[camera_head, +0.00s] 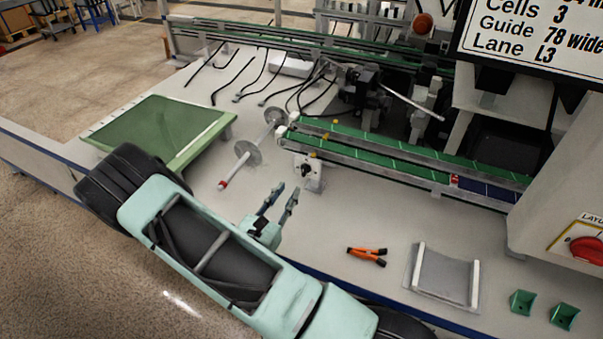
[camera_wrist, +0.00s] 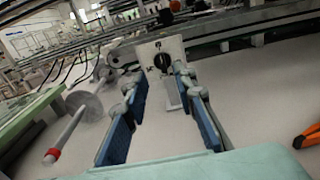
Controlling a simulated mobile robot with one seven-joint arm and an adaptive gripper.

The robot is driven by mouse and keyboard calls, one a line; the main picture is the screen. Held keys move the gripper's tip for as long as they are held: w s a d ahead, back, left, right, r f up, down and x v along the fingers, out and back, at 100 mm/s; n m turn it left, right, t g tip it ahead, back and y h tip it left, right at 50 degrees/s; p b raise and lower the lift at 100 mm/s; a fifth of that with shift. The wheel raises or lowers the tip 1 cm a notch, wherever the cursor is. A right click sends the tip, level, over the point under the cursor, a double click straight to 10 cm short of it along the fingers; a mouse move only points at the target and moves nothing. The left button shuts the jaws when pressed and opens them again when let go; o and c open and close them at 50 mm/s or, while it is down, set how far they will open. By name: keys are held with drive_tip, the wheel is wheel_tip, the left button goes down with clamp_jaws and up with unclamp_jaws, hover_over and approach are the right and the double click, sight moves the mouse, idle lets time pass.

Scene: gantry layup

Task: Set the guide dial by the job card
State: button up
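The guide dial (camera_head: 307,173) is a black knob on a small whitish plate beside the near end of the green rails. In the wrist view the dial (camera_wrist: 161,62) faces me, straight ahead between the fingers. Its setting marks are too small to read. The job card (camera_head: 540,38) at the top right is partly cut off and reads "Cells 3", "Guide 78 wide", "Lane L3". My gripper (camera_head: 281,196) is open and empty, just short of the dial and pointing at it. Its two blue-padded fingers also show in the wrist view (camera_wrist: 159,82), apart and touching nothing.
A green-topped tray (camera_head: 160,128) and a spool on a rod (camera_head: 247,152) lie left of the dial. Orange-handled pliers (camera_head: 367,254), a grey cradle (camera_head: 443,275) and green brackets (camera_head: 522,301) sit to the right. A red knob (camera_head: 586,249) is at the far right.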

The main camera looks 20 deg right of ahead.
sight(303, 169)
drive_tip(key=x, duration=0.9)
drive_tip(key=shift+d, duration=0.1)
drive_tip(key=shift+c, duration=0.2)
clamp_jaws()
